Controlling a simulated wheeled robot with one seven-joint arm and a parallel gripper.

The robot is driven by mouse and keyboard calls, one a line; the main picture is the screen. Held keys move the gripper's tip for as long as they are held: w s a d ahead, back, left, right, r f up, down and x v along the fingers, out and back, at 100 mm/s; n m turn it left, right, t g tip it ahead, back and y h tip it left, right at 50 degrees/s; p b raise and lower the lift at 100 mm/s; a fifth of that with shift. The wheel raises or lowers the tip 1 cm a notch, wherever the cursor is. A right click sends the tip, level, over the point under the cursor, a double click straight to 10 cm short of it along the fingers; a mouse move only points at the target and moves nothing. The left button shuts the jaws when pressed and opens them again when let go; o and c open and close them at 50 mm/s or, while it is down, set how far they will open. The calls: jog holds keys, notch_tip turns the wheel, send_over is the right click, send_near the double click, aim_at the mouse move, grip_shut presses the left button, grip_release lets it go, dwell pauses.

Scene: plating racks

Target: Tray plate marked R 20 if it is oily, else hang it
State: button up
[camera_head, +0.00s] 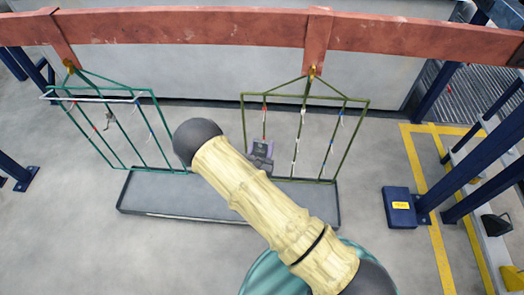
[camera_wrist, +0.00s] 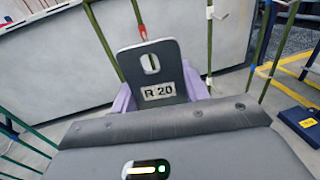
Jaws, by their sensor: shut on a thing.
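The dark grey plate marked R 20 (camera_wrist: 152,72) shows face-on in the wrist view, with a white label and a slot near its top. The lilac fingers of my gripper (camera_wrist: 160,98) are shut on its sides. In the head view my gripper (camera_head: 261,158) is at the olive rack (camera_head: 368,104), by the red-banded hanger (camera_head: 264,122). That hanger (camera_wrist: 142,28) meets the plate's top edge in the wrist view; I cannot tell whether it passes through the slot. I see no clear oil on the visible face. The long grey tray (camera_head: 165,213) lies on the floor below.
A green rack (camera_head: 155,102) hangs at left, with a small grey thing (camera_head: 110,118) on it. A red beam (camera_head: 200,26) carries both racks. A blue box (camera_head: 399,208) and blue posts stand at right. The floor left of the tray is clear.

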jog(key=shift+r, duration=0.1)
jog(key=a+b+x, duration=0.1)
jog(key=a+x, duration=0.1)
jog(key=x, duration=0.6)
jog(key=shift+w+d+f, duration=0.35)
jog(key=shift+w, duration=0.25)
jog(key=shift+a+b+x, duration=0.2)
jog(key=shift+b+x, duration=0.1)
jog(key=shift+x, duration=0.7)
dwell(1.0)
jog(key=shift+w+f+b, duration=0.45)
jog(key=shift+w+f, duration=0.2)
jog(key=shift+w, duration=0.15)
dwell(0.7)
dwell(0.3)
jog(key=o, duration=1.1)
jog(key=shift+o, duration=0.2)
jog(key=v, duration=1.7)
jog(key=shift+s, duration=0.25)
